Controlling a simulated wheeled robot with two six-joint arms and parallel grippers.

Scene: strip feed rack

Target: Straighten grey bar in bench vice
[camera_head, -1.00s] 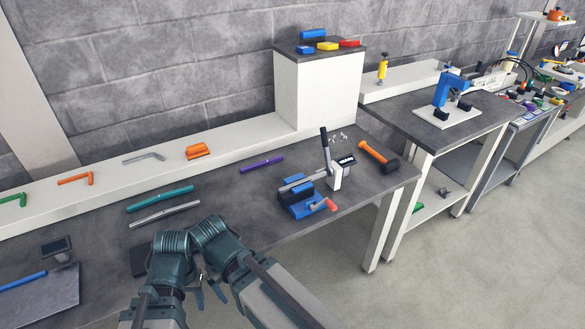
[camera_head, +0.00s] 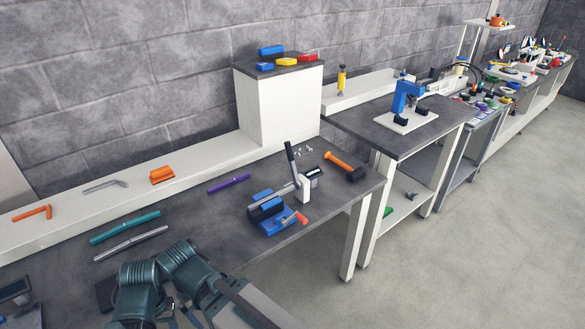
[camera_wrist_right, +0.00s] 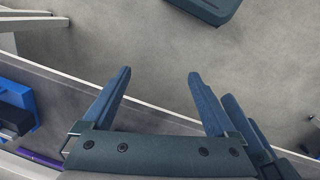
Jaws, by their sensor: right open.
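The blue bench vice (camera_head: 270,222) stands on the dark bench, with a red-ended handle (camera_head: 293,217) at its front. A grey bar (camera_head: 284,190) lies across the vice top, its right end near a white block (camera_head: 303,188) with a black lever; I cannot tell how bent it is. In the right wrist view my right gripper (camera_wrist_right: 159,75) is open and empty, above the bench edge and floor. Part of the blue vice (camera_wrist_right: 16,105) shows at that view's left edge, apart from the fingers. My left gripper cannot be made out.
A purple bar (camera_head: 229,183), a teal bar (camera_head: 125,227), a loose silver bar (camera_head: 131,243) and an orange-handled hammer (camera_head: 345,166) lie on the bench. A white cabinet (camera_head: 279,105) stands behind. Open floor lies right of the bench.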

